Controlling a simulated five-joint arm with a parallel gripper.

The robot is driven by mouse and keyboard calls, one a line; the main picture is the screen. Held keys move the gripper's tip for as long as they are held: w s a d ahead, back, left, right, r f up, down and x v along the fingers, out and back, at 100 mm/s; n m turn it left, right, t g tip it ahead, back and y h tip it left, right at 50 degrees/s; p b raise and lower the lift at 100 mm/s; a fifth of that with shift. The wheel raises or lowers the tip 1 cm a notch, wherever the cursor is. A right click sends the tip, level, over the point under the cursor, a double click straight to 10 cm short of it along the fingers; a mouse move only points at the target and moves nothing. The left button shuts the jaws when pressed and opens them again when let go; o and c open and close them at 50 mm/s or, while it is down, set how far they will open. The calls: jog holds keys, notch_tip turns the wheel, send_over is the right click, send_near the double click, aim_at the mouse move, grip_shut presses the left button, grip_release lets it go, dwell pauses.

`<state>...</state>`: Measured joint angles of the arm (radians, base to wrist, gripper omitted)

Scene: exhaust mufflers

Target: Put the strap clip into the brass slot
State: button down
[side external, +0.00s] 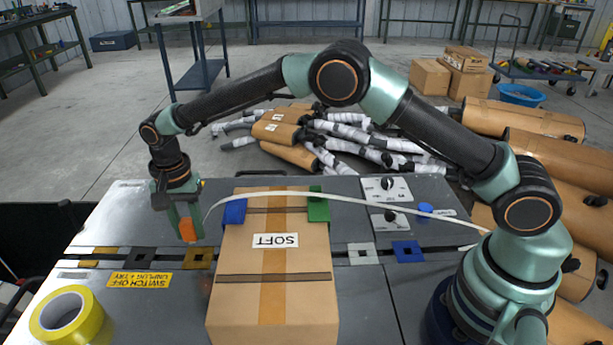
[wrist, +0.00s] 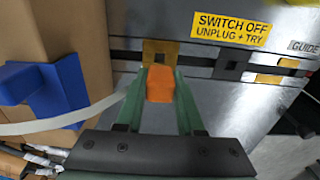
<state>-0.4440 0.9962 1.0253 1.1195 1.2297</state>
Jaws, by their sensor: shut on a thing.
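An orange strap clip (side external: 188,231) is pinched between the fingertips of my gripper (side external: 184,217), pointing down above the bench left of the box. In the wrist view the clip (wrist: 160,84) sits between the green fingers of my gripper (wrist: 160,96). The brass slot (side external: 199,258) is a square brass plate with a dark opening, set in the dark channel. A white strap (side external: 350,200) runs from the clip over the box.
The cardboard box (side external: 255,310) with blue (side external: 234,212) and green (side external: 318,209) corner guards stands close right of my gripper. A dark plate (side external: 127,253), a silver plate (side external: 362,254) and a blue plate (side external: 408,251) line the channel. Yellow tape (side external: 70,318) lies front left.

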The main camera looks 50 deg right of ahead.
aim_at(187, 221)
jog(key=shift+f, duration=2.4)
jog(key=shift+f, duration=0.45)
dwell(0.5)
jog(key=shift+c, duration=2.2)
grip_release()
notch_tip(187, 221, up, 12)
jog(key=shift+r, duration=0.1)
